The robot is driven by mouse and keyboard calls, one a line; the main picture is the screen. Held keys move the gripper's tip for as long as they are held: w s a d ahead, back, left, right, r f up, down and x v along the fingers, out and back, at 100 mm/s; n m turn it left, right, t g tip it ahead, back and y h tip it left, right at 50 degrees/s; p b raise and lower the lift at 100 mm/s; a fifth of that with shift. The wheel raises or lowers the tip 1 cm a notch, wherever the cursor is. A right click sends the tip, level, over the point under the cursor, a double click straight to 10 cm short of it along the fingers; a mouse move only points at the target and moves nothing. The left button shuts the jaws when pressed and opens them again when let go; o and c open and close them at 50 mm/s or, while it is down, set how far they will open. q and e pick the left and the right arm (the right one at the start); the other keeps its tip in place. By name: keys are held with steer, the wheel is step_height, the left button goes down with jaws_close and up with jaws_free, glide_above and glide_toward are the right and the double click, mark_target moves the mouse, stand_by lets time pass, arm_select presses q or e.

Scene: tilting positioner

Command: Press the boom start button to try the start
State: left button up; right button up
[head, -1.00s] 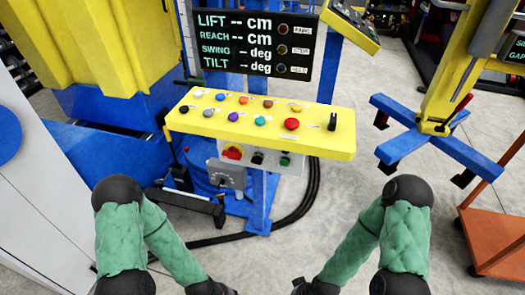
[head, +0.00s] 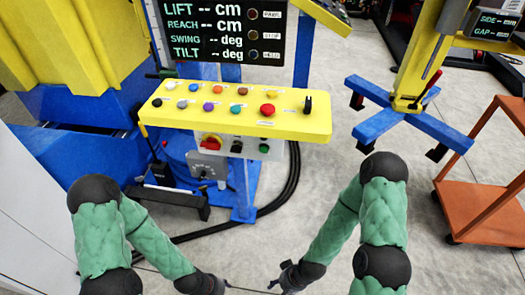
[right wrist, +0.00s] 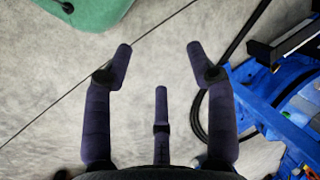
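A yellow control panel (head: 240,119) stands ahead with two rows of coloured buttons, a large red button (head: 267,109) and a black lever switch (head: 307,105). Its labels are too small to read, so I cannot tell which is the boom start button. Under the panel, a grey box carries a red-and-yellow rotary switch (head: 212,141), a black knob (head: 236,147) and a green button (head: 264,148). My right gripper (right wrist: 158,62) is open and empty above the floor, below and apart from the panel. My left gripper (head: 218,285) is low at the bottom edge; its fingers are unclear.
A black display (head: 222,30) shows LIFT, REACH, SWING and TILT with dashes. A blue-footed yellow stand (head: 415,100) and an orange cart (head: 480,208) are at right. A black pedal (head: 170,196) and cable (head: 282,200) lie near the post.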

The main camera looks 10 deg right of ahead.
jaws_close()
stand_by(1.1)
